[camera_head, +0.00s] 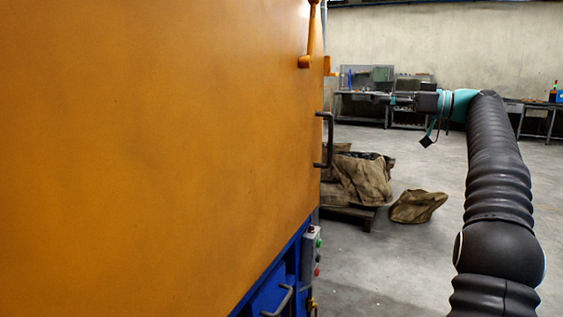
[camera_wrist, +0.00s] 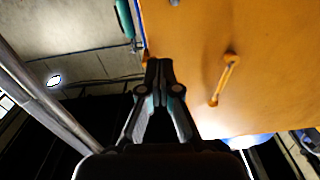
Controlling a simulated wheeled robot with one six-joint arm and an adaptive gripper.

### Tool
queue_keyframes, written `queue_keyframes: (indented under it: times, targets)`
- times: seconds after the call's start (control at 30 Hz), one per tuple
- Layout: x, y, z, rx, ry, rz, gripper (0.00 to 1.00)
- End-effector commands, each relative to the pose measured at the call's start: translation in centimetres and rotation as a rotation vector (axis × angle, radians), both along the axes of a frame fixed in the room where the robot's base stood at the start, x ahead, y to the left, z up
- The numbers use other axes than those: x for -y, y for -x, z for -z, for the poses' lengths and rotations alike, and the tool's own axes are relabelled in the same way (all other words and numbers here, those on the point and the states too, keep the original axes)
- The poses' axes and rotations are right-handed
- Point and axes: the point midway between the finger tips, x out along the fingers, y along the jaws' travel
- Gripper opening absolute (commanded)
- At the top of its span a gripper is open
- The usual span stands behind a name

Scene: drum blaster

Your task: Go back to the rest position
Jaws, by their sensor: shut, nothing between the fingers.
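My gripper (camera_wrist: 160,82) is in the middle of the wrist view, its two fingers together at the tips and nothing between them. In the head view my arm stretches forward on the right, and my gripper (camera_head: 388,99) points left at its far end, small and dark. The large orange drum blaster cabinet (camera_head: 150,150) fills the left of the head view. It also fills the upper right of the wrist view (camera_wrist: 270,60). An orange lever (camera_head: 309,45) sits at its upper right edge and also shows in the wrist view (camera_wrist: 226,80). My gripper appears apart from both.
A dark bar handle (camera_head: 328,140) sticks out from the cabinet's right edge. Below is a grey button box (camera_head: 312,252) on the blue base (camera_head: 285,270). Brown sacks (camera_head: 362,180) lie on a pallet, and one sack (camera_head: 417,206) lies on the floor. Workbenches (camera_head: 359,108) stand behind.

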Motion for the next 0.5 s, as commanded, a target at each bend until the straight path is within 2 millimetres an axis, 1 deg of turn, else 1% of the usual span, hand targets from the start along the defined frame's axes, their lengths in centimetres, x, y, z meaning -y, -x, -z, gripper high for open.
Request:
queue_keyframes:
  times: [0.07, 0.1, 0.17, 0.2, 0.27, 0.3, 0.4, 0.47, 0.5]
  targets:
    - [0.7, -1.1, 0.9, -0.097, -0.026, 0.052, 0.0]
    - [1.3, -2.1, 2.5, -0.177, -0.043, 0.089, 0.0]
    - [2.3, -3.3, 4.9, -0.285, -0.067, 0.141, 0.0]
    - [2.9, -4.0, 6.7, -0.353, -0.081, 0.173, 0.0]
    - [3.8, -4.9, 9.5, -0.464, -0.1, 0.227, 0.0]
    - [4.3, -5.1, 11.5, -0.548, -0.11, 0.275, 0.0]
    - [4.7, -4.8, 16.0, -0.743, -0.12, 0.386, 0.0]
    - [4.4, -4.1, 18.5, -0.849, -0.116, 0.451, 0.0]
    - [4.1, -3.3, 20.0, -0.913, -0.108, 0.493, 0.0]
